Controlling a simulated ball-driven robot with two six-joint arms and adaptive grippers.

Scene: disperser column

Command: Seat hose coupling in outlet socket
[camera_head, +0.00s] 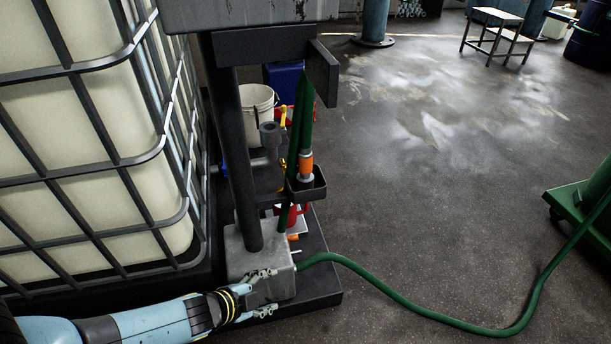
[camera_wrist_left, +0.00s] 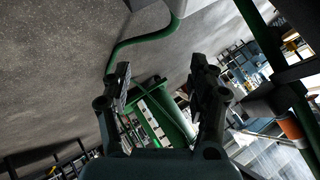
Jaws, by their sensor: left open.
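A hose coupling (camera_head: 306,163) with an orange band hangs at the end of a dark green hose, its lower end in or just above a small dark holder (camera_head: 307,188) on the stand. An orange band, likely the same coupling (camera_wrist_left: 292,130), shows at the right edge of the left wrist view. My left gripper (camera_head: 270,291) is open and empty, low in front of the grey block (camera_head: 240,260) at the stand's foot, below the coupling and apart from it. Its spread fingers (camera_wrist_left: 163,88) show in the wrist view with nothing between them. I cannot clearly identify the outlet socket. My right gripper is out of view.
A caged white tank (camera_head: 95,120) fills the left side. A green hose (camera_head: 420,312) runs from the grey block across the floor to a green wheeled frame (camera_head: 585,215). A white bucket (camera_head: 258,98) stands behind the post (camera_head: 238,150). The floor at right is mostly clear.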

